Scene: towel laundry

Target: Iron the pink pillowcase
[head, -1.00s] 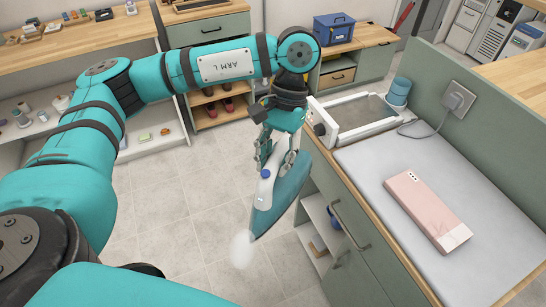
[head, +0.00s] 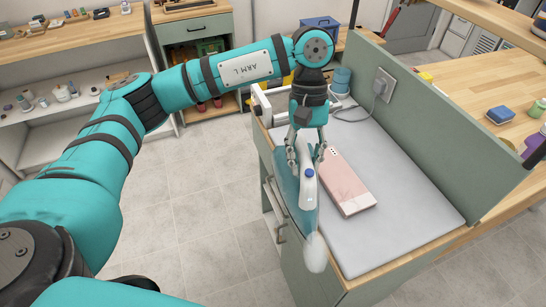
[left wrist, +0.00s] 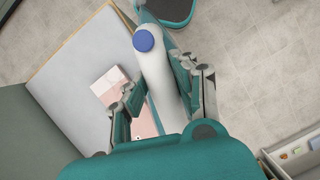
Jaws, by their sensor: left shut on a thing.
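The pink pillowcase (head: 346,186) lies as a flat folded rectangle on the grey ironing pad (head: 400,215); it also shows, partly hidden by my gripper, in the left wrist view (left wrist: 107,85). My left gripper (head: 306,158) is shut on the handle of the teal and white iron (head: 308,190). The iron is tilted, nose down, above the front edge of the counter, just left of the pillowcase in the head view. In the left wrist view the iron's white handle (left wrist: 160,75) lies between the fingers. My right gripper is out of view.
A white iron tray (head: 275,103) is at the pad's far end, near a teal cup (head: 340,80). A plug and cord (head: 381,85) hang on the green back panel (head: 425,115). The pad right of the pillowcase is clear.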

